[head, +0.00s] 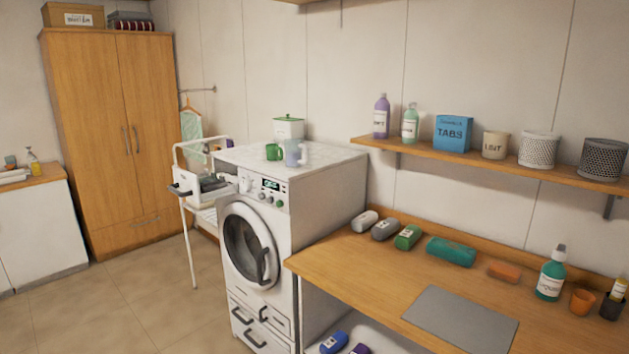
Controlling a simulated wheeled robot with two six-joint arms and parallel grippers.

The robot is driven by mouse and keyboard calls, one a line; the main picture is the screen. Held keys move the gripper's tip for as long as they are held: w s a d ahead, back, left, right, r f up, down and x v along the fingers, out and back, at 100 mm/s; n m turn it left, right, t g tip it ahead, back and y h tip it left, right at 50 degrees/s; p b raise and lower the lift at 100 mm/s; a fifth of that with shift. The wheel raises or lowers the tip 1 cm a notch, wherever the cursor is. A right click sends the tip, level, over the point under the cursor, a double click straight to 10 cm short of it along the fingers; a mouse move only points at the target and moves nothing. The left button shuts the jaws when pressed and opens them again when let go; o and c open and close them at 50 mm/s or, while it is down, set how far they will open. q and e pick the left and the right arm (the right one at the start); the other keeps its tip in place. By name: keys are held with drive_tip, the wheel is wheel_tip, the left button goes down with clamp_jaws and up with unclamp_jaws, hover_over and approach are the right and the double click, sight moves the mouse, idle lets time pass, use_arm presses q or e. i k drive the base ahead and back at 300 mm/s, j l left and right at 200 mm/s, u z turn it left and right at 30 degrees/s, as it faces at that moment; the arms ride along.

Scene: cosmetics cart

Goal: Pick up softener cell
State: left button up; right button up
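I cannot tell which object is the softener cell, as the small labels are not legible. Several short capsule-shaped labelled containers are in view. A white one (365,221), a grey one (385,229) and a green one (408,237) lie in a row at the back left of the wooden counter (350,262). A blue one (334,342) and a purple one (360,349) lie in a white tray or shelf (395,344) below the counter, cut by the lower edge. Neither of my grippers is in view.
A washing machine (255,290) stands left of the counter. A white rack (188,235) with dark items stands beside it. A teal case (451,251), orange block (504,272), pump bottle (550,275) and grey mat (460,318) occupy the counter. Bottles stand on the wall shelf (470,158).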

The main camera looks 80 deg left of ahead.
sight(214, 177)
drive_tip(key=j+u, duration=0.15)
drive_tip(key=u, duration=0.3)
drive_tip(key=j+u, duration=0.15)
drive_tip(key=u, duration=0.3)
drive_tip(key=j+u, duration=0.2)
drive_tip(key=u, duration=0.25)
drive_tip(key=i+j+u, duration=0.2)
drive_tip(key=j, duration=0.25)
drive_tip(key=j+u, duration=0.25)
drive_tip(key=j, duration=0.2)
drive_tip(key=i+j+u, duration=0.2)
drive_tip(key=j, duration=0.2)
drive_tip(key=i+j+u, duration=0.2)
drive_tip(key=j, duration=0.2)
drive_tip(key=i+j+u, duration=0.2)
drive_tip(key=j, duration=0.2)
drive_tip(key=i+j, duration=0.2)
drive_tip(key=j, duration=0.15)
drive_tip(key=i+j, duration=0.25)
drive_tip(key=j, duration=0.15)
drive_tip(key=i+j, duration=0.2)
drive_tip(key=j, duration=0.15)
drive_tip(key=i+j, duration=0.2)
drive_tip(key=j, duration=0.2)
drive_tip(key=u, duration=0.05)
